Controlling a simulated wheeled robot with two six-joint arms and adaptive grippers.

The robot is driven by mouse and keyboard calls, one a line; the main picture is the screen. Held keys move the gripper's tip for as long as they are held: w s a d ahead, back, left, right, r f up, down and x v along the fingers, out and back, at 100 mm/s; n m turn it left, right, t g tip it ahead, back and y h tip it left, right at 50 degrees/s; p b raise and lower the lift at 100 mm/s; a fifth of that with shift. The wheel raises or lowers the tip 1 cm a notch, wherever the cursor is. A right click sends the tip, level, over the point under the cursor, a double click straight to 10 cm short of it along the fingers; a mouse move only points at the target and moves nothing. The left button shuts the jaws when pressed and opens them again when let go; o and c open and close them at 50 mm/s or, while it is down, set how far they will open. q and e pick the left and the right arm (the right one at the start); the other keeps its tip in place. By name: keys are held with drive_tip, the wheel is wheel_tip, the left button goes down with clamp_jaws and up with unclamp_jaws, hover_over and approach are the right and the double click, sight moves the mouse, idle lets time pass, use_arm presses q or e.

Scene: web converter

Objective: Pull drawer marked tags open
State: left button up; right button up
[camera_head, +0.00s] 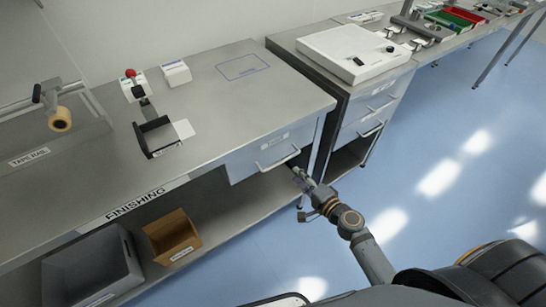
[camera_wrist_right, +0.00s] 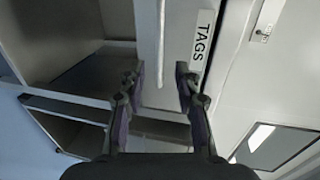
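The drawer marked TAGS (camera_head: 248,162) is the light grey front under the right end of the finishing bench, with a pale bar handle (camera_head: 278,160). I cannot tell whether it stands slightly out. In the right wrist view its TAGS label (camera_wrist_right: 203,38) reads clearly, and the handle (camera_wrist_right: 161,40) runs down between my fingers. My right gripper (camera_head: 299,175) is at the right end of the handle; in the wrist view (camera_wrist_right: 160,73) its two fingers are apart, one on each side of the bar, with gaps. My left gripper is not in view.
The bench top (camera_head: 225,105) carries a red-button box (camera_head: 133,88), a black holder (camera_head: 153,137) and a tape dispenser (camera_head: 58,118). A grey bin (camera_head: 92,268) and cardboard box (camera_head: 172,236) sit on the lower shelf. Another drawer cabinet (camera_head: 365,112) stands right. Floor in front is clear.

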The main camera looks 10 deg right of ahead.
sight(282, 161)
drive_tip(key=p+x, duration=0.1)
drive_tip(key=x, duration=0.9)
drive_tip(key=shift+w+p, duration=0.1)
drive_tip(key=shift+p, duration=0.2)
clamp_jaws()
